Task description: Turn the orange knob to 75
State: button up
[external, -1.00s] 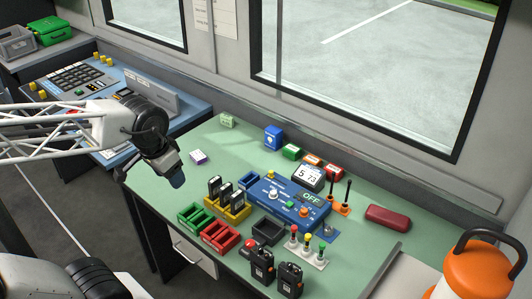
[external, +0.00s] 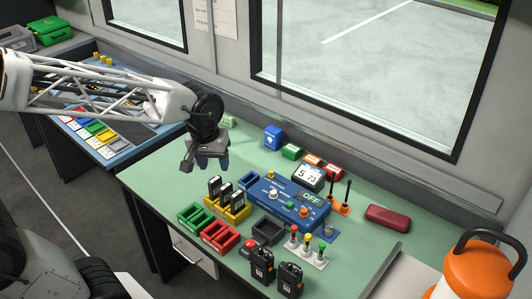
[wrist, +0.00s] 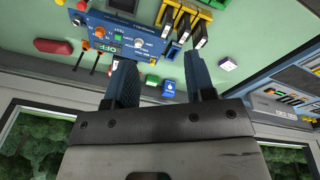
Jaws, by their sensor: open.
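The orange knob (external: 304,211) sits at the right front of the blue control panel (external: 262,190) on the green desk. The panel's display (external: 310,197) reads OFF. In the wrist view the orange knob (wrist: 100,32) shows near the top left, on the blue panel (wrist: 150,25). My gripper (external: 206,167) is above the desk, to the left of the panel and apart from it. Its two blue fingers are spread with nothing between them, as the wrist view also shows (wrist: 160,75). The knob's exact setting is too small to read.
Yellow (external: 237,213), green (external: 196,217) and red (external: 220,238) holders stand left of the panel. A dark tray (external: 268,231) and a stand with coloured levers (external: 307,247) are in front. Black radios (external: 290,279) stand at the front edge. Orange-based antennas (external: 339,207) stand to the right.

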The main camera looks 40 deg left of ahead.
jog(key=w+d+f+n+g, duration=0.1)
jog(key=w+d+f+n, duration=0.2)
jog(key=w, duration=0.3)
jog(key=w+d+f+n, duration=0.3)
jog(key=w+n, duration=0.1)
jog(key=w, duration=0.2)
jog(key=n+g, duration=0.1)
jog(key=n, duration=0.5)
send_near(305, 210)
jog(key=shift+s+a+f, duration=0.2)
jog(key=shift+s+f, duration=0.05)
jog(key=shift+f, duration=0.05)
jog(key=shift+w+d+f+n, duration=0.2)
jog(key=shift+d+f+n, duration=0.1)
jog(key=shift+n, duration=0.1)
jog(key=shift+a+f, duration=0.1)
jog(key=shift+s+f, duration=0.1)
jog(key=shift+f, duration=3.7)
jog(key=shift+c, duration=0.4)
grip_shut()
